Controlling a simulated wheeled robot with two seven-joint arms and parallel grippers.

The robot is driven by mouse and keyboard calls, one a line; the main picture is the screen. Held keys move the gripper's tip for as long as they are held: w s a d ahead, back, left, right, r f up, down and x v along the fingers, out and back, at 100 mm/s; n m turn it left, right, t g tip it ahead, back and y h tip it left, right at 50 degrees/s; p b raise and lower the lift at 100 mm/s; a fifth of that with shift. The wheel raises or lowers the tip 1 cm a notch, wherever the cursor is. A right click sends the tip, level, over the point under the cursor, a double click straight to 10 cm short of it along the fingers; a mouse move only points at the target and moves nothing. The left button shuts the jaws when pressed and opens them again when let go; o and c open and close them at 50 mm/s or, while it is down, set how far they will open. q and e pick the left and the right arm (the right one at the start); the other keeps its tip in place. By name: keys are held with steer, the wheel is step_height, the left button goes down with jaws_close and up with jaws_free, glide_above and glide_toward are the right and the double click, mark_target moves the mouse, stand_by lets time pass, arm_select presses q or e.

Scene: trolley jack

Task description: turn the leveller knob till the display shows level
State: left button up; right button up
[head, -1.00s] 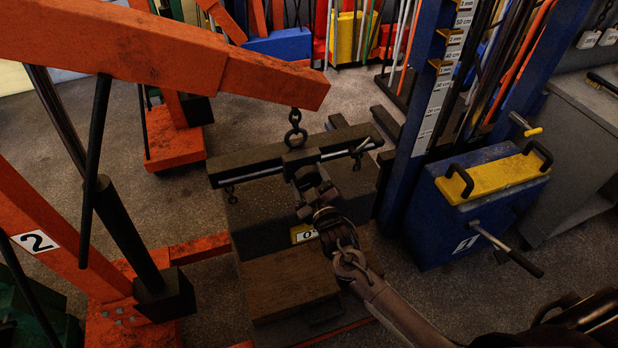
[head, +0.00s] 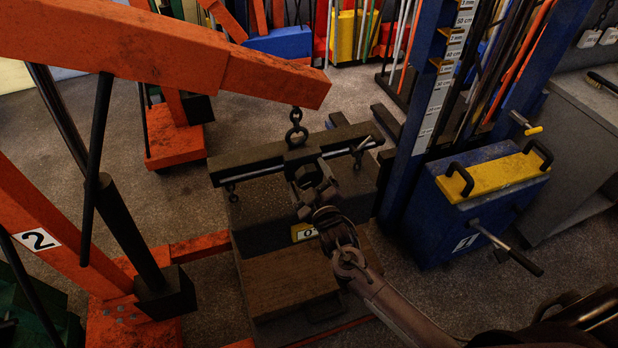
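The leveller is a dark beam (head: 250,165) hanging by a chain and ring (head: 296,130) from the orange crane arm. It slopes slightly, its left end lower in the picture. A thin rod runs along it. My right gripper (head: 306,178) is at the middle of the beam, at the near side, where the knob would be; the knob itself is hidden or too dark to make out. I cannot tell whether its fingers are shut. A small yellow display (head: 303,232) below shows a "0", partly covered by my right arm. My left gripper is not in view.
A dark block (head: 262,215) and a brown wooden box (head: 290,280) sit beneath the beam. The orange crane (head: 150,45), marked 2, fills the left. A blue post (head: 420,110) and a blue box with yellow top (head: 490,190) and handles stand at right.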

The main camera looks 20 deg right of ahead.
steer(key=shift+s+d, duration=0.1)
steer(key=shift+s, duration=0.3)
steer(key=s+b, duration=0.1)
steer(key=s, duration=0.6)
steer(key=shift+d+f, duration=0.1)
steer(key=s+d+f+m+g, duration=0.1)
steer(key=s+d+f+g, duration=0.3)
steer(key=f, duration=0.7)
steer(key=s+a+f+m+g, duration=0.1)
steer(key=s+f+g, duration=0.1)
steer(key=s+f, duration=0.6)
steer(key=s+d+f+m+g, duration=0.1)
steer(key=s+d+f+g, duration=0.15)
steer(key=f, duration=1.05)
steer(key=s+f+m+g, duration=0.1)
steer(key=s+f+g, duration=0.3)
steer(key=s, duration=1)
steer(key=s+f+m+g, duration=0.1)
steer(key=s+f+g, duration=0.3)
steer(key=s+f, duration=0.5)
steer(key=s, duration=0.5)
steer(key=shift+f+h, duration=0.3)
steer(key=shift+f, duration=0.05)
